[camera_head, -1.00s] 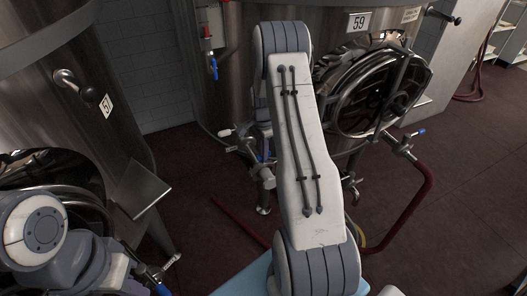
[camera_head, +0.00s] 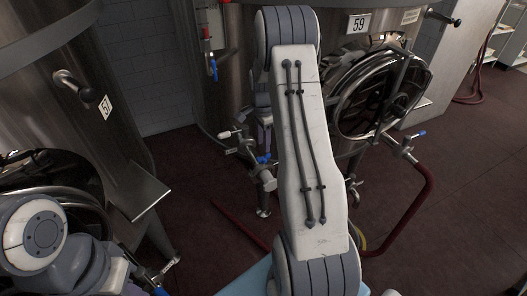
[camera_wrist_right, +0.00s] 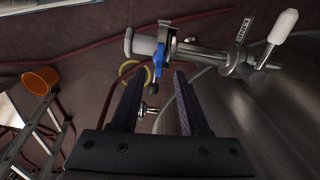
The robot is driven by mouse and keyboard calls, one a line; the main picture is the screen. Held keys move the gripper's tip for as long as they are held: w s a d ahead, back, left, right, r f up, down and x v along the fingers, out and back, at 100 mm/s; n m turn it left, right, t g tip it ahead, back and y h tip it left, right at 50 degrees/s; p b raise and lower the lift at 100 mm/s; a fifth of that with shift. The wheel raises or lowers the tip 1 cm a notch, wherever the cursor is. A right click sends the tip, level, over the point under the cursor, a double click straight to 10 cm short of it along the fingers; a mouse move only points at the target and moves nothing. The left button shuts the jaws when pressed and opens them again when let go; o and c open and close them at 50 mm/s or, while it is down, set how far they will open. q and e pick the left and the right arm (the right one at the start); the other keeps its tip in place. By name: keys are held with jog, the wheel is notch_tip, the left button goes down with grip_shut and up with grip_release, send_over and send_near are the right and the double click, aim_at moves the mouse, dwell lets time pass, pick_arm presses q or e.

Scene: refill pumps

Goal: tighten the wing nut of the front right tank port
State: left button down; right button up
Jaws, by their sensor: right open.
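In the right wrist view a metal tank port (camera_wrist_right: 190,48) with a white-handled valve (camera_wrist_right: 284,27) lies just beyond my fingertips. Its blue wing nut (camera_wrist_right: 160,62) is just ahead of the gap between the fingers. My right gripper (camera_wrist_right: 157,76) is open, with nothing seen held between its fingers. In the head view my right arm hides that gripper; a port (camera_head: 245,150) with a blue wing nut (camera_head: 263,159) shows left of the arm. Another port (camera_head: 402,149) with a blue part (camera_head: 421,133) is to the right. I cannot make out my left gripper.
Tank 59 (camera_head: 230,90), with a round hatch (camera_head: 345,100), stands behind my right arm. Tank 57 (camera_head: 115,130) is at the left. A red hose (camera_head: 424,195) runs across the floor. An orange bucket (camera_wrist_right: 40,78) and ladder (camera_wrist_right: 40,125) show in the wrist view.

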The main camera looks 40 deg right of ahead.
aim_at(263, 156)
notch_tip(263, 156, up, 5)
jog(key=shift+f, duration=0.1)
dwell(0.6)
jog(key=s+a+r+n, duration=0.2)
jog(key=a+n, duration=0.2)
jog(key=a, duration=0.4)
jog(key=s+a+r+n, duration=0.2)
jog(key=a+r+n, duration=0.15)
jog(key=a, duration=0.55)
jog(key=s+a+r+n, duration=0.1)
jog(key=a+r+n, duration=0.1)
jog(key=a+n, duration=0.45)
jog(key=s+a+n, duration=0.6)
jog(key=s+a, duration=0.1)
jog(key=s, duration=0.4)
jog(key=s+a+n+y, duration=0.1)
jog(key=s+a+n, duration=0.5)
jog(key=s, duration=0.5)
jog(key=shift+s+a+r+n, duration=0.2)
jog(key=shift+a+r+n, duration=0.2)
jog(key=shift+n, duration=0.1)
